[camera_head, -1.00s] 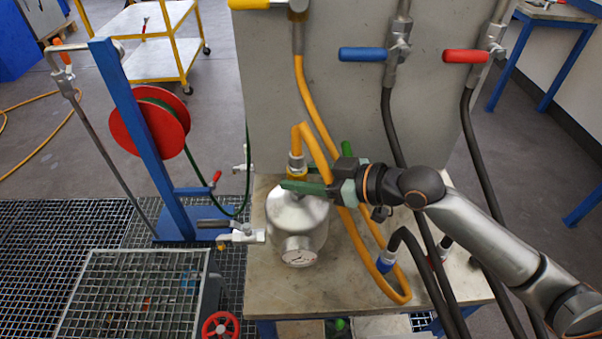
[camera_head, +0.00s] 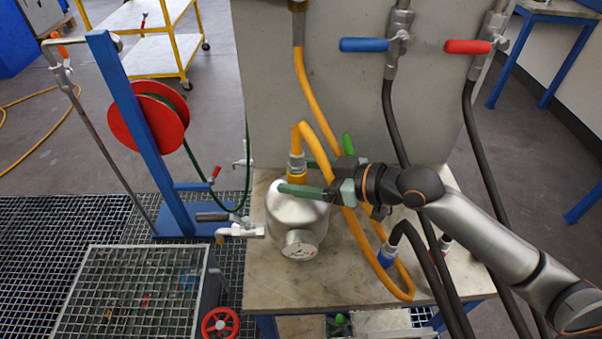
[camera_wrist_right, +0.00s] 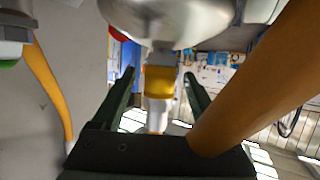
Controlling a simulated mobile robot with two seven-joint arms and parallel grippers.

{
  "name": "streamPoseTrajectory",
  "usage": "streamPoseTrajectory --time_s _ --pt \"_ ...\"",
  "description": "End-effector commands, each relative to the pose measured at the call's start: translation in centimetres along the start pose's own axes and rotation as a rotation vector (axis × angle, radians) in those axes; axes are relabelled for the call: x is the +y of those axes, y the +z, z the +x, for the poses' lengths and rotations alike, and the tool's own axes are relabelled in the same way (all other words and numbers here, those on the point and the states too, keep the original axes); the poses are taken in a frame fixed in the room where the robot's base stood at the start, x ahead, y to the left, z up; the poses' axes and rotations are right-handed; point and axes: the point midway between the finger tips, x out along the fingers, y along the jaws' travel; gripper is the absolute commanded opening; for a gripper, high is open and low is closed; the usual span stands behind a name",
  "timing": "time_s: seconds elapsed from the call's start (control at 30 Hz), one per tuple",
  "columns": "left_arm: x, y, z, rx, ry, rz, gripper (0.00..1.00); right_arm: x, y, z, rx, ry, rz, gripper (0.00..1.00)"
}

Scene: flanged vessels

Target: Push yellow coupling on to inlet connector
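The yellow coupling (camera_head: 297,177) stands upright at the top of the silver vessel (camera_head: 297,212), on the end of an orange hose with a grey fitting. In the right wrist view the coupling (camera_wrist_right: 159,81) meets a short grey connector (camera_wrist_right: 160,58) under the vessel's rounded body. How far it is seated I cannot tell. My right gripper (camera_head: 294,176) is open, its green fingers on either side of the coupling. The right wrist view shows a gap between each finger and the coupling. My left gripper is not in view.
The orange hose (camera_head: 325,150) loops close by my right gripper. Dark hoses (camera_head: 440,270) stand at the right of the table (camera_head: 270,289). A grey panel (camera_head: 340,90) rises behind. Blue (camera_head: 364,45) and red (camera_head: 468,46) handles hang on it. A white valve (camera_head: 240,231) sits left of the vessel.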

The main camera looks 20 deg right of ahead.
Motion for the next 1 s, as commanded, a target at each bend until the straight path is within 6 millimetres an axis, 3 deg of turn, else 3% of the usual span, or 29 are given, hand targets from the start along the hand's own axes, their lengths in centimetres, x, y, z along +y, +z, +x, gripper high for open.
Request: streamPoseTrajectory --time_s 0.37,1.0 --pt "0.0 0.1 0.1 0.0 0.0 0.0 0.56 0.0 0.1 -0.4 -0.003 0.001 0.0 0.81" --pt "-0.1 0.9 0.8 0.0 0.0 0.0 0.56 0.0 0.3 -8.1 -0.006 0.001 0.003 0.81"
